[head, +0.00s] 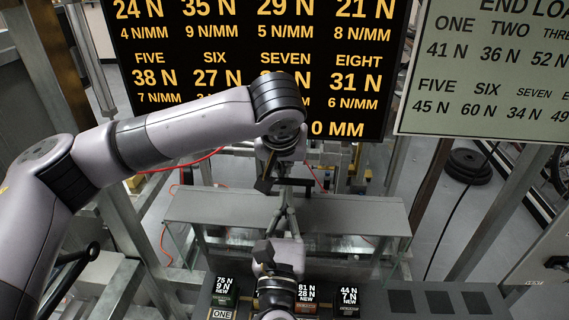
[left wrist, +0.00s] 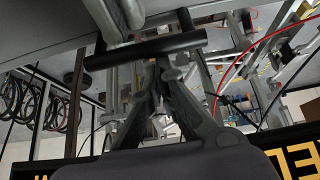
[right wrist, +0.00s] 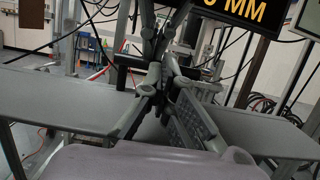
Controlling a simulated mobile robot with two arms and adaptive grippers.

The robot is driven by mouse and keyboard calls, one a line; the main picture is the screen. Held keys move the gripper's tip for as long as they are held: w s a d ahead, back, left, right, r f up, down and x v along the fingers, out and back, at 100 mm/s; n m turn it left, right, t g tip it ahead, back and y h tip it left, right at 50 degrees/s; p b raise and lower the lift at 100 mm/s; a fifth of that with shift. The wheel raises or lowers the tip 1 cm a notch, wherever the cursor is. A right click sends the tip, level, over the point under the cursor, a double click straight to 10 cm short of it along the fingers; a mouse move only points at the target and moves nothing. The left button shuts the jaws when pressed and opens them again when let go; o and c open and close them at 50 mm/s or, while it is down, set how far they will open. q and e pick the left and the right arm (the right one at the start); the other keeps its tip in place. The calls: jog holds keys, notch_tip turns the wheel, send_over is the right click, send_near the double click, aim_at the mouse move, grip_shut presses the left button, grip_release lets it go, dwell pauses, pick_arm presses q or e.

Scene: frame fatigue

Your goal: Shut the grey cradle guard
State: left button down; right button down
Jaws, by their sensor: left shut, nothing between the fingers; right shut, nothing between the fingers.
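The grey cradle guard (head: 345,212) spans the middle of the head view as a wide grey top panel with clear panes below it. Its grey panel also shows in the right wrist view (right wrist: 60,100), on both sides of my right gripper (right wrist: 162,72). My left gripper (head: 273,178) is shut and empty, pointing down at the guard's far edge. In the left wrist view a dark bar (left wrist: 145,47) crosses just at its fingertips; I cannot tell whether they touch. My right gripper (head: 285,222) is shut and empty, over the middle of the panel, which it partly hides.
Labelled blocks (head: 224,292) stand in front of the guard, near my right arm. A dark panel with square pads (head: 440,302) lies at the lower right. A black sign (head: 340,90) and a pale sign (head: 480,115) stand behind. Metal posts flank the guard.

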pick_arm(q)
jog(key=shift+s, duration=1)
pick_arm(e)
jog(key=c, duration=2.4)
grip_release()
grip_release()
jog(key=shift+s, duration=0.1)
